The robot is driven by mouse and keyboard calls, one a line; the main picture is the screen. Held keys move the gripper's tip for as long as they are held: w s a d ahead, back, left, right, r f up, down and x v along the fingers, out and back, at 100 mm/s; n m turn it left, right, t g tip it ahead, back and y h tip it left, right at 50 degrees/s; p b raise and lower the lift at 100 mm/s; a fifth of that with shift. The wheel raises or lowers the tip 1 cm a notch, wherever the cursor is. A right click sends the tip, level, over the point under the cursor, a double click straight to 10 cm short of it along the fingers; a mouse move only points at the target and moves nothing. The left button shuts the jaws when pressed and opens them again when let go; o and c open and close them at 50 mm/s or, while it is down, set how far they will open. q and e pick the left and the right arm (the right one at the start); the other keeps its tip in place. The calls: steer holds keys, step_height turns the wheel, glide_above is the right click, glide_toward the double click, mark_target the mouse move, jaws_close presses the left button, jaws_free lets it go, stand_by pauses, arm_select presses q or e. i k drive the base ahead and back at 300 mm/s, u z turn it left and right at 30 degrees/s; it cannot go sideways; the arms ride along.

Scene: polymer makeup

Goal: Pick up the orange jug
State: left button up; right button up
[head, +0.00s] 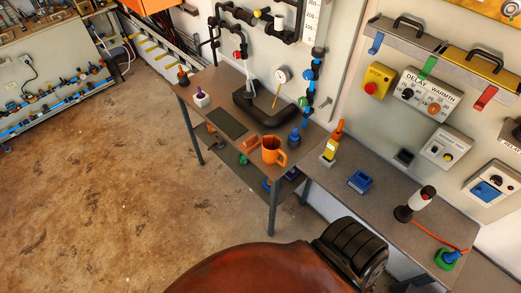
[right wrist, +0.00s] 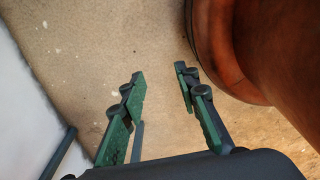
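The orange jug (head: 271,151) stands upright on the grey-brown table (head: 222,88), near its front corner, with its handle toward the lower right. In the right wrist view my right gripper (right wrist: 158,85) is open and empty, its two green-edged fingers apart above the floor. The jug does not show in that view. Neither gripper shows in the head view.
An orange block (head: 250,143) and a dark flat pad (head: 227,122) lie by the jug. A dark blue-black bottle (head: 294,138) stands to its right. A lower bench (head: 385,215) holds a blue box (head: 360,182). Open floor (head: 110,190) lies left.

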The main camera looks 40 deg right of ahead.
mark_target(271, 151)
steer(key=z, duration=0.05)
steer(key=i, duration=2.1)
steer(key=z, duration=2.45)
